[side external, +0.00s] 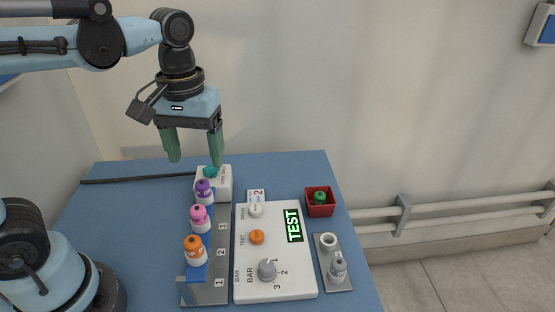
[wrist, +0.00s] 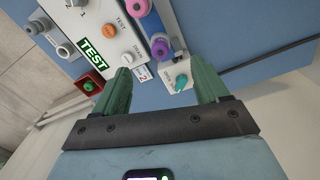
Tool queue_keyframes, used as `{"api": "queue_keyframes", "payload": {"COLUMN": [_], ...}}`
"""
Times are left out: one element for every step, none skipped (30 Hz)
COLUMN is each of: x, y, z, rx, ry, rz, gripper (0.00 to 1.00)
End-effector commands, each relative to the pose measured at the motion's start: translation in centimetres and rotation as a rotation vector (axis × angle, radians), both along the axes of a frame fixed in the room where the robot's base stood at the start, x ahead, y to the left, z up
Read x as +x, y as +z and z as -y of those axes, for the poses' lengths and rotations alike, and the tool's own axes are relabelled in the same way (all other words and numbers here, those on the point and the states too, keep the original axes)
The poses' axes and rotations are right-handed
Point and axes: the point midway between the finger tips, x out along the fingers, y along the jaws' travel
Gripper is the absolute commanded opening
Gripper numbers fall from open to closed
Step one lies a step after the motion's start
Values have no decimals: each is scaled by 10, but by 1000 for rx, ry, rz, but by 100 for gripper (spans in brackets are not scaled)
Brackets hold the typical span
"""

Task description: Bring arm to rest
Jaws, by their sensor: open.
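My gripper (side external: 196,146) hangs fingers-down above the back of the blue table (side external: 130,225), with its green fingers spread and nothing between them. In the wrist view my gripper (wrist: 163,85) is also open, with the white box with the teal knob (wrist: 181,80) showing beyond the gap between its fingers. In the side view that white box (side external: 224,186) stands below and slightly right of the fingers, apart from them as far as I can tell.
A grey rack (side external: 221,262) holds purple, pink and orange-capped bottles. A white panel (side external: 293,274) has knobs and a lit TEST sign. Right of it are a red box (side external: 321,210) with a green item and a grey holder (side external: 342,283). A dark rod (side external: 135,179) lies at the back left.

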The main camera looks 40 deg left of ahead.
Motion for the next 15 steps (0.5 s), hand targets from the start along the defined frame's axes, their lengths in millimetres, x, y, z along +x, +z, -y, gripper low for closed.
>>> {"api": "queue_keyframes", "payload": {"x": [0, 0, 0, 0, 0, 0, 0, 0, 0, 0, 0, 0, 0, 0, 0], "y": [0, -1, -2, -4, -5, -9, -11, -14, -19, -22, -26, -30, -33, -36, -40], "z": [0, 0, 0, 0, 0, 0, 0, 0, 0, 0, 0, 0, 0, 0, 0], "rx": [0, 0, 0, 0, 0, 0, 0, 0, 0, 0, 0, 0, 0, 0, 0], "ry": [0, 0, 0, 0, 0, 0, 0, 0, 0, 0, 0, 0, 0, 0, 0], "rz": [0, 0, 0, 0, 0, 0, 0, 0, 0, 0, 0, 0, 0, 0, 0], "gripper": [74, 74, 74, 74, 74, 74, 74, 74, 74, 74, 74, 74, 74, 74, 74]}}
